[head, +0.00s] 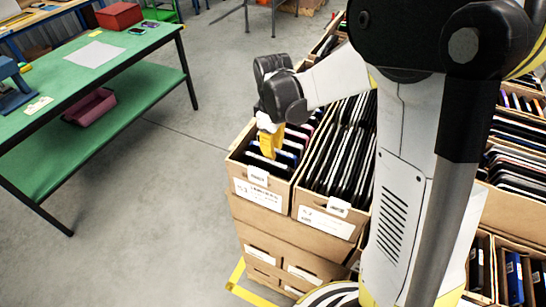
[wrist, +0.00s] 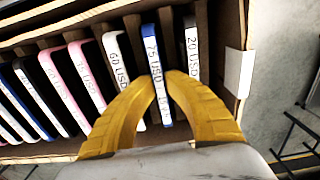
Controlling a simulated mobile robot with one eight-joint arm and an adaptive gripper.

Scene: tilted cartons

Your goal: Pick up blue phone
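The blue phone (wrist: 152,50) stands on edge in a slot of the near left carton (head: 258,191), among several other phones. Its white label strip faces my wrist camera and seems to read 75 USD. My gripper (wrist: 162,76) has yellow fingers, one on each side of this phone, with the tips close together and appearing to touch its edges. In the head view my gripper (head: 266,152) reaches down into the carton; its fingertips and the blue phone cannot be clearly made out there. The phone's lower part is hidden in the carton.
A white-edged phone (wrist: 117,68) stands left of the blue one and a dark one (wrist: 191,50) right of it, near the carton wall. Another carton of dark devices (head: 320,224) adjoins on the right. A green table (head: 140,45) stands left across open floor.

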